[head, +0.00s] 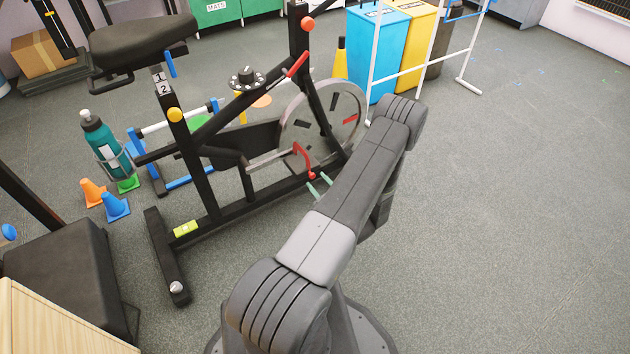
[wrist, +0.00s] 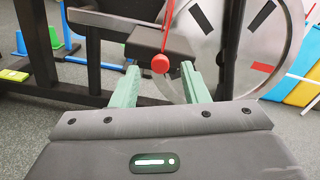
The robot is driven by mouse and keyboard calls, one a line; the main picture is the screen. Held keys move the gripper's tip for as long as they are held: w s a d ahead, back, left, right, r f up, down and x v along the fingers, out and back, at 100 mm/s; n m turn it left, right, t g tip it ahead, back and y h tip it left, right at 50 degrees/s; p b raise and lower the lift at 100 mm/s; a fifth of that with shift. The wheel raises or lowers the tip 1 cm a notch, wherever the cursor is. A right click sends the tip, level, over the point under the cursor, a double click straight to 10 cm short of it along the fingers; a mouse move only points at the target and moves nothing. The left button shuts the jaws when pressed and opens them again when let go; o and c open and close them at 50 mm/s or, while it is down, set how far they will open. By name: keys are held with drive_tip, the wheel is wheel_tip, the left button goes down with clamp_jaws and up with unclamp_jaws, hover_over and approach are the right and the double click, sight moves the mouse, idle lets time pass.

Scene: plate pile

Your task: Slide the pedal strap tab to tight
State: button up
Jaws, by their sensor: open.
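The pedal strap (head: 303,152) is a red band on the exercise bike's pedal. Its round red tab (head: 312,175) sits at the band's lower end. In the wrist view, the red tab (wrist: 160,63) is in front of the dark pedal (wrist: 143,39), with a thin red part of the strap (wrist: 182,42) behind it. My gripper (head: 319,184) has pale green fingers beside the tab in the head view. In the wrist view my gripper (wrist: 159,69) is open, one finger on each side of the tab in the picture. I cannot tell whether a finger touches it.
The bike's black frame (head: 206,178) and grey flywheel (head: 339,112) stand close to the pedal. A teal bottle (head: 106,143), an orange cone (head: 93,191) and a blue cone (head: 116,205) are at left. The floor (head: 510,210) is clear at right.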

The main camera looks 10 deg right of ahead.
drive_tip(key=shift+x, duration=1.3)
clamp_jaws()
drive_tip(key=shift+b+v, duration=0.5)
drive_tip(key=shift+v, duration=1.25)
unclamp_jaws()
drive_tip(key=p+v, duration=0.2)
drive_tip(key=v, duration=1.2)
